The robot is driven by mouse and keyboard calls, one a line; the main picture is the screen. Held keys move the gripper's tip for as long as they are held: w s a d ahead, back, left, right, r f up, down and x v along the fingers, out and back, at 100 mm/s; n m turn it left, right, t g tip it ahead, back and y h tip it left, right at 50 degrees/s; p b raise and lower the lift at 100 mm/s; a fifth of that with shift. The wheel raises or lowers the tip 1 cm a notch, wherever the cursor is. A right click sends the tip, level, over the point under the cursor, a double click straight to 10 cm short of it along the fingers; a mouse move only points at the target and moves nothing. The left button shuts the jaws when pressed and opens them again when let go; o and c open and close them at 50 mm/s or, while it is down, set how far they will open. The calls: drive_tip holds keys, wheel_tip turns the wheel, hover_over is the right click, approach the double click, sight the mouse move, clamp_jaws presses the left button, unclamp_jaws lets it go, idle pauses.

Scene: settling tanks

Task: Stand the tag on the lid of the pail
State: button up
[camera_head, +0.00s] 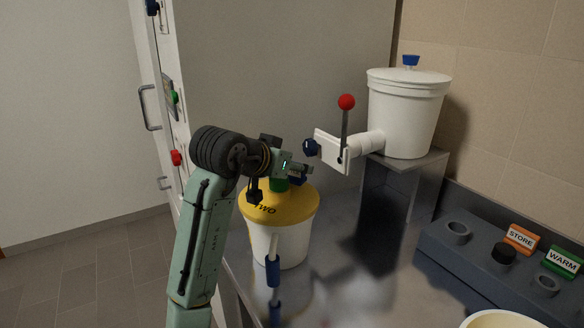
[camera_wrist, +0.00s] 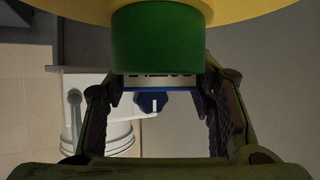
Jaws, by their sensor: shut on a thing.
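The white pail (camera_head: 279,243) stands on the metal counter with a yellow lid (camera_head: 300,209) marked TWO. The lid also fills the top edge of the wrist view (camera_wrist: 270,8). The tag shows as a green round body (camera_head: 279,185) over the lid. In the wrist view the tag (camera_wrist: 158,45) is green with a pale, lettered strip at its edge. My gripper (camera_head: 297,172) is low above the lid, and its fingers (camera_wrist: 162,88) are shut on the tag. The tag appears upright; I cannot tell whether it touches the lid. My gripper partly hides it.
A white tank (camera_head: 407,115) with a red-balled lever (camera_head: 346,102) and a dark blue knob (camera_head: 311,148) stands close right of my gripper. A blue-handled rod (camera_head: 273,270) is in front of the pail. A socket rack (camera_head: 470,248) with STORE and WARM signs is at right.

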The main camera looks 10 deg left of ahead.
drive_tip(key=shift+f, duration=0.45)
drive_tip(key=shift+f, duration=0.1)
drive_tip(key=o, duration=1)
drive_tip(key=shift+o, duration=0.2)
drive_tip(key=shift+r, duration=0.25)
drive_tip(key=b+v, duration=0.2)
drive_tip(key=v, duration=1)
drive_tip(key=shift+f, duration=0.2)
